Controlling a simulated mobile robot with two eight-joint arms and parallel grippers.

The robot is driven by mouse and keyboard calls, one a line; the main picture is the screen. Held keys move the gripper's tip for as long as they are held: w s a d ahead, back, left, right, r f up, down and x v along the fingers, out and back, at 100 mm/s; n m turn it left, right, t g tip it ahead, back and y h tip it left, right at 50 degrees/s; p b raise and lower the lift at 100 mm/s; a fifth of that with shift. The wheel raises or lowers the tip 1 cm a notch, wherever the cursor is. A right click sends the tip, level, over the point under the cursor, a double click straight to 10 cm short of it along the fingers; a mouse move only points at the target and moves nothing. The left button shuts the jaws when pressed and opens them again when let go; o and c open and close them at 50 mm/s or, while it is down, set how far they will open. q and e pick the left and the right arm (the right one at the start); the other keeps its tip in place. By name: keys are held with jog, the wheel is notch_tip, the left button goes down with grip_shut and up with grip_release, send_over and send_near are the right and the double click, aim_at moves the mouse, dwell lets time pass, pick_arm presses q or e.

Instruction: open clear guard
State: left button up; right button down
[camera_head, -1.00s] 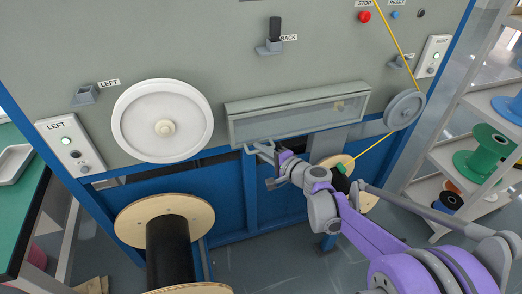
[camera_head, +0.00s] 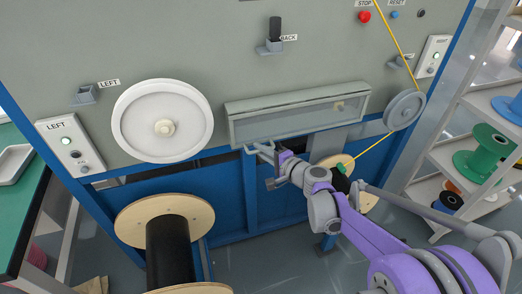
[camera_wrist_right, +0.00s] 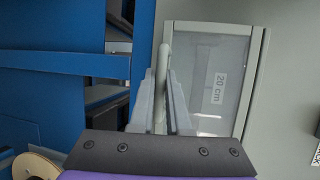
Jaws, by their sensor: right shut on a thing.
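The clear guard (camera_head: 290,119) is a long see-through panel in a grey frame on the machine front, and it looks closed. In the right wrist view the guard (camera_wrist_right: 205,75) shows a "20 cm" label behind its pane. My right gripper (camera_head: 262,150) is at the guard's lower left edge. In the right wrist view its two fingers (camera_wrist_right: 160,105) are shut on a pale bar, the guard's handle (camera_wrist_right: 163,55), along the frame's edge. My left gripper is not in view.
A white wheel (camera_head: 162,121) is left of the guard and a grey pulley (camera_head: 404,109) with a yellow cable is right of it. A large wooden-flanged spool (camera_head: 135,220) stands below left. A shelf with a green spool (camera_head: 484,154) is at the right.

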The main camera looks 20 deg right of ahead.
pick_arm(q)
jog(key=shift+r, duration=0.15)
pick_arm(e)
jog(key=shift+s+r, duration=0.1)
pick_arm(q)
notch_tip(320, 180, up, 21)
jog(key=p, duration=1.8)
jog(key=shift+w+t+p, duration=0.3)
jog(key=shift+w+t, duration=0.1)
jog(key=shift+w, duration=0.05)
pick_arm(e)
jog(key=s+r+m+g+h, duration=0.1)
jog(key=s+r+g, duration=0.2)
jog(key=r+g, duration=0.4)
jog(key=s+r+m+g+h, duration=0.1)
jog(key=s+r+m+g, duration=0.1)
jog(key=s+r+g, duration=0.2)
jog(key=shift+r+m+g, duration=0.3)
jog(key=shift+r+g, duration=1.5)
jog(key=shift+r, duration=1.35)
jog(key=shift+d, duration=0.1)
jog(key=c, duration=0.9)
grip_release()
jog(key=shift+w, duration=0.1)
